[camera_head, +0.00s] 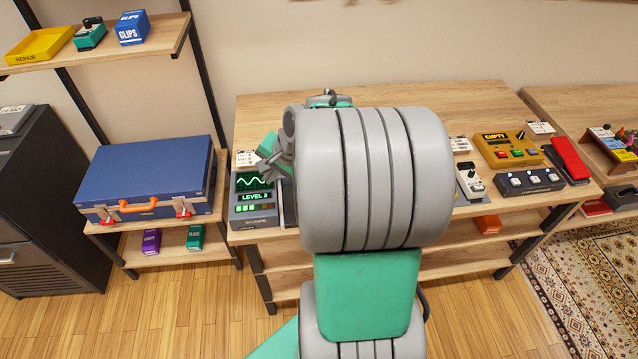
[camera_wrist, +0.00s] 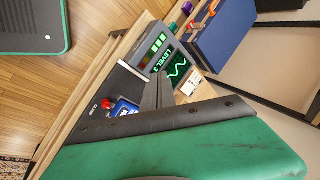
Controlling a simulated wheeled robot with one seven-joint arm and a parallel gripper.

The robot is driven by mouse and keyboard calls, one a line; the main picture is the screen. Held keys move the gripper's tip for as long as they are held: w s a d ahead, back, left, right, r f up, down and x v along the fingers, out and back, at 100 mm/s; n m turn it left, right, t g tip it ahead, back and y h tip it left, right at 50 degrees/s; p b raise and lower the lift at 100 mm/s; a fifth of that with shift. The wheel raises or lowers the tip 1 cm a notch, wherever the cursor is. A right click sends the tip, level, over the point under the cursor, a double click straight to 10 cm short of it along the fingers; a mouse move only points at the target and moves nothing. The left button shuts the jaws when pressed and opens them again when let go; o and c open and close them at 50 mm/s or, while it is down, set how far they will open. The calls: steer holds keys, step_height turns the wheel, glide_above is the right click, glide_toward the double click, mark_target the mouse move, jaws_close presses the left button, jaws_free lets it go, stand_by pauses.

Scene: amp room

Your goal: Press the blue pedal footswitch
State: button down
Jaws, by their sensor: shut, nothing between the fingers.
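The blue pedal (camera_wrist: 126,108) shows in the wrist view on a dark surface on the workbench, with white lettering on it. A red part (camera_wrist: 107,104) sits beside it. The near side of the pedal is cut off by my gripper's body, and I cannot make out its footswitch. In the head view my arm hides the pedal. My gripper (camera_wrist: 158,92) is shut and empty, its fingertips just to the right of the pedal in the wrist view. Whether they touch anything is unclear.
A grey scope unit (camera_head: 254,207) with a green screen stands close to my gripper; it also shows in the wrist view (camera_wrist: 146,49). At the bench's right are a yellow pedal (camera_head: 506,149), a white pedal (camera_head: 470,182) and a dark switch box (camera_head: 530,181). A blue case (camera_head: 150,170) lies left.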

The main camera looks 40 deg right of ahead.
steer(key=s+d+f+m+t+p, duration=0.1)
steer(key=d+f+m, duration=0.1)
steer(key=d+m, duration=0.4)
steer(key=s+d+f+m+t, duration=0.1)
steer(key=d+f+m+t, duration=0.1)
steer(key=d+m, duration=0.3)
steer(key=d, duration=0.4)
steer(key=shift+d+m+t+p, duration=0.3)
steer(key=shift+d+m+p, duration=0.05)
steer(key=shift+m+p, duration=0.05)
steer(key=shift+s+f, duration=0.1)
step_height(320, 180, down, 6)
steer(key=b, duration=0.6)
steer(key=shift+f, duration=0.25)
steer(key=shift+f+b, duration=0.65)
steer(key=shift+f, duration=0.35)
steer(key=shift+f, duration=0.45)
